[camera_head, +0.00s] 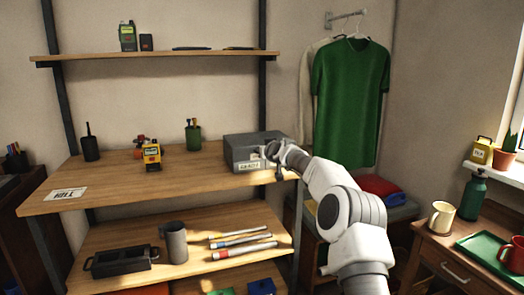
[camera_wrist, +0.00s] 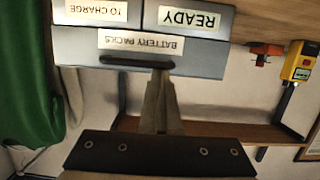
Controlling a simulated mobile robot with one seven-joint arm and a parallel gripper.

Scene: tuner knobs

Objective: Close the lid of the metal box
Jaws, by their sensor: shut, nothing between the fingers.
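The grey metal box (camera_head: 238,156) stands at the right end of the upper wooden shelf, with a pale label on its front. The wrist view sees the box (camera_wrist: 205,60) upside down, with panels labelled "READY", "TO CHARGE" and "BATTERY PACKS". A dark handle (camera_wrist: 122,62) lies along the edge of the "BATTERY PACKS" panel. My gripper (camera_wrist: 161,75) is shut and empty, its fingertips at the handle's end; I cannot tell whether they touch. In the head view my gripper (camera_head: 266,152) partly hides the box's right front. I cannot tell how far the lid is open.
A yellow device (camera_head: 152,155), a green pen cup (camera_head: 193,136) and a black radio (camera_head: 90,146) stand left of the box. A higher shelf (camera_head: 160,55) hangs above. A green shirt (camera_head: 348,100) hangs right of the box. The shelf between box and yellow device is clear.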

